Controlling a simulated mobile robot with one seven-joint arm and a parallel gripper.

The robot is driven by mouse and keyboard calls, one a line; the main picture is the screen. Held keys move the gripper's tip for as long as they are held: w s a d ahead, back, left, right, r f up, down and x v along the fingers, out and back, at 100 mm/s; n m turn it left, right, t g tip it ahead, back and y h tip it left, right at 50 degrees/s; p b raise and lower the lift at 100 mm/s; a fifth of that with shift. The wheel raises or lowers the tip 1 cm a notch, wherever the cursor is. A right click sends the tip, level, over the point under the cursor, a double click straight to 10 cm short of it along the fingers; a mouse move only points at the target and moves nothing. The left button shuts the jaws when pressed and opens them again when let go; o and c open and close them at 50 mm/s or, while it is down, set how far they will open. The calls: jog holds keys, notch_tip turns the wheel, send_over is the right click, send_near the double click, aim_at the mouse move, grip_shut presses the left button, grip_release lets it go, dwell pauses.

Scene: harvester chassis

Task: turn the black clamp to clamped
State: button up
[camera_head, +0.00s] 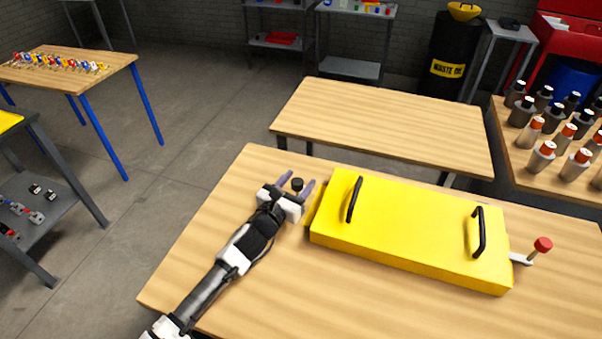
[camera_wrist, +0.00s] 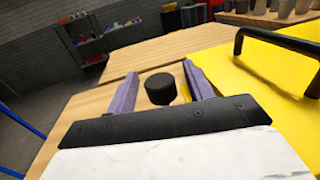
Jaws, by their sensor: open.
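The black clamp (camera_head: 297,184) shows as a round black knob at the left end of the yellow chassis (camera_head: 405,240). It also shows in the wrist view (camera_wrist: 160,88), between my two purple fingers. My gripper (camera_head: 297,184) is open, with one finger on each side of the knob and a visible gap to each. The clamp's lever and base are mostly hidden behind my gripper. A red-knobbed clamp (camera_head: 542,244) with a light lever stands at the right end of the chassis.
Two black handles (camera_head: 354,199) (camera_head: 478,232) rise from the chassis top. The wooden table (camera_head: 215,240) is bare to the left. Another empty table (camera_head: 385,120) stands behind. Several bottles (camera_head: 543,155) stand on a table at the right.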

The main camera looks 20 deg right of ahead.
jog(key=shift+x, duration=1)
jog(key=c, duration=1)
jog(key=shift+o, duration=0.2)
